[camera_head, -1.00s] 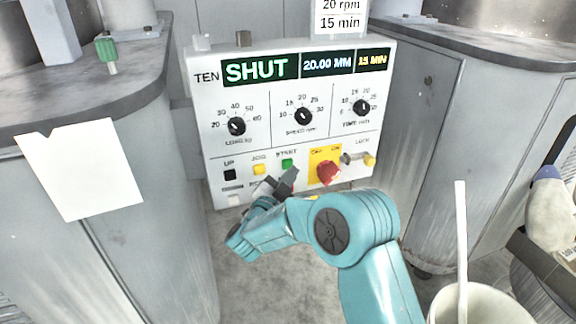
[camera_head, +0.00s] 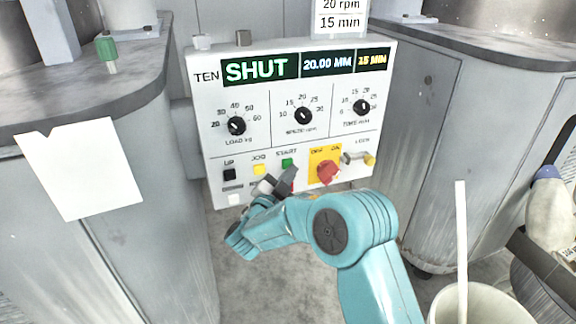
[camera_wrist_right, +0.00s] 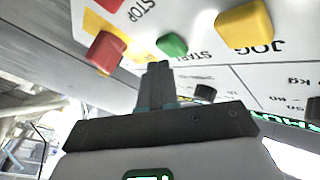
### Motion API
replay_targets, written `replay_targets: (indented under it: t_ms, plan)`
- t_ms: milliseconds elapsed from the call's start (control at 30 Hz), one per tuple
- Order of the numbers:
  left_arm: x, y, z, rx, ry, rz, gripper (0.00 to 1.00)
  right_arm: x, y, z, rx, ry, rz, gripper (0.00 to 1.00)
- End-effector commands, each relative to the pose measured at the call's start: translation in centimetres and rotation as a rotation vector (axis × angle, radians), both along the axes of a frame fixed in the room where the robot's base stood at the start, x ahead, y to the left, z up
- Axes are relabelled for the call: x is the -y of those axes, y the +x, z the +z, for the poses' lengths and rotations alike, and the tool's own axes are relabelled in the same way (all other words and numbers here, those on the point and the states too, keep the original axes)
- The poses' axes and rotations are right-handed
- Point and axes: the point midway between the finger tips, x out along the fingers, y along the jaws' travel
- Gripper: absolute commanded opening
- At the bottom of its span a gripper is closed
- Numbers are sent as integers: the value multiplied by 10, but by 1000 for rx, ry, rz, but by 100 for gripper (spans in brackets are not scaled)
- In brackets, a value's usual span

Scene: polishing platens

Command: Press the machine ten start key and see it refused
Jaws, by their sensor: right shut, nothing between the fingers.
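The machine ten control panel (camera_head: 290,140) is white. Its display (camera_head: 262,69) reads SHUT, 20.00 MM and 15 MIN. The green START key (camera_head: 288,163) is in the lower row, right of the yellow JOG key (camera_head: 259,169). My right gripper (camera_head: 287,178) is just below the START key, shut and empty. In the right wrist view, the closed fingertips (camera_wrist_right: 158,66) point at the green START key (camera_wrist_right: 172,44) and look very close to it; whether they touch it I cannot tell. My left gripper is out of view.
A red switch (camera_head: 328,172) on a yellow plate is close right of my gripper. Three black knobs, one being the load knob (camera_head: 236,126), sit above. Grey cabinets flank the panel. A cup (camera_head: 470,306) with a white stick stands lower right.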

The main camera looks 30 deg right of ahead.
Motion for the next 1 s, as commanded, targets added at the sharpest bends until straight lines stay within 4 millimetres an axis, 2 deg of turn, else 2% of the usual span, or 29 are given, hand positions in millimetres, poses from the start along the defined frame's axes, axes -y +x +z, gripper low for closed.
replay_targets:
  t_ms: [1000]
  plan:
    - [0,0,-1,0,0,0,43,3,10,0,0,-1,-1,0]
